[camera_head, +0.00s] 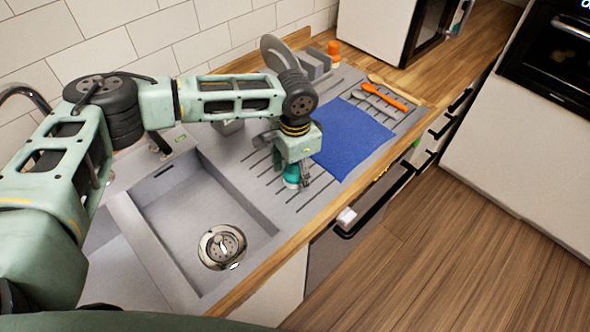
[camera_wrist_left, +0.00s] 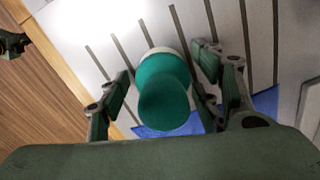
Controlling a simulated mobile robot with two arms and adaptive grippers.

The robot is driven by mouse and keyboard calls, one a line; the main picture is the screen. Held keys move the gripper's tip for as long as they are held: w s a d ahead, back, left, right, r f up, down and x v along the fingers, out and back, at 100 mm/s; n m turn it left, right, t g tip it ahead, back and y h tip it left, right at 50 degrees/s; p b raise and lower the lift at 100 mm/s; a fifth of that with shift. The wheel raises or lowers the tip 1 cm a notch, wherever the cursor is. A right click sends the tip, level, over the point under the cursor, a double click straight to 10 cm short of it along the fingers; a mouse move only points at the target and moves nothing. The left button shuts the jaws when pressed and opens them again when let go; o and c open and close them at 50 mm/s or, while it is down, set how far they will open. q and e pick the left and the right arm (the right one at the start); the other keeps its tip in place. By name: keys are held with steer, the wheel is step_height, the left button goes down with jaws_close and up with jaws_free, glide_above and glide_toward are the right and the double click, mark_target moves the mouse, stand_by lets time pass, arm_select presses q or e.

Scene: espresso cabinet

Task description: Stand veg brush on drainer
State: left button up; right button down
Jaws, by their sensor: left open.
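The veg brush (camera_head: 291,175) is teal with a pale rim at its base. It stands upright on the grooved drainer (camera_head: 251,186), in front of the blue cloth. In the left wrist view I look down on its rounded teal top (camera_wrist_left: 163,98). My left gripper (camera_head: 303,172) is directly above and around the brush, pointing down. Its open fingers lie on either side of the brush in the left wrist view, with gaps visible. In the head view the gripper partly hides the brush. My right gripper does not show clearly.
A blue cloth (camera_head: 350,136) lies on the drainer, with an orange-handled utensil (camera_head: 384,96) behind it. The empty sink basin (camera_head: 180,215) is at left. A grey rack (camera_head: 313,62) and an orange-capped jar (camera_head: 333,50) stand at the back. The wooden counter edge (camera_head: 262,283) runs along the front.

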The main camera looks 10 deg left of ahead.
arm_select(q)
steer(key=shift+r, duration=0.1)
steer(key=shift+r, duration=0.35)
step_height(320, 180, up, 11)
steer(key=b, duration=0.3)
steer(key=shift+f, duration=0.2)
steer(key=shift+r, duration=0.4)
